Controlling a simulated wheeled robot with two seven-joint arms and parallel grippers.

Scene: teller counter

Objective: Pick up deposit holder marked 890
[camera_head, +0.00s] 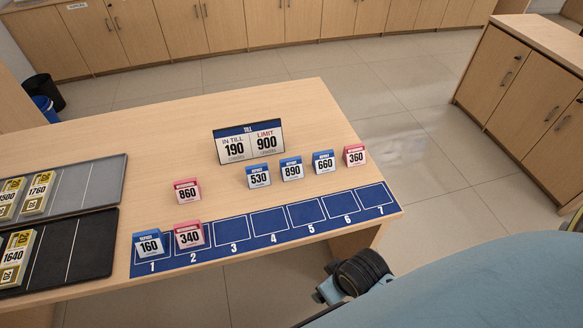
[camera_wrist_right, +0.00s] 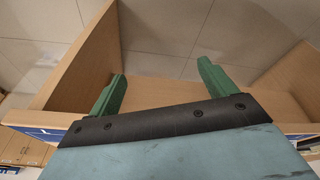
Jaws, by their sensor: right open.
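The deposit holder marked 890 (camera_head: 292,169) is a small white block with a blue top band, upright on the wooden counter. It stands between the blue-banded 530 holder (camera_head: 258,176) and the blue-banded 660 holder (camera_head: 324,162), in front of the till sign. In the right wrist view my right gripper (camera_wrist_right: 162,80) is open and empty, its green fingers apart over the counter's edge and the floor. It is away from the 890 holder, which does not show in that view. In the head view only part of my right arm shows at lower right. My left gripper is not in view.
A blue mat (camera_head: 267,240) numbered 1 to 7 lies along the front edge, with holders 160 (camera_head: 149,243) and 340 (camera_head: 189,234) on slots 1 and 2. Holders 860 (camera_head: 187,191) and 360 (camera_head: 355,156) stand behind it. The till sign (camera_head: 248,142) reads 190 and 900. Dark trays (camera_head: 76,240) lie left.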

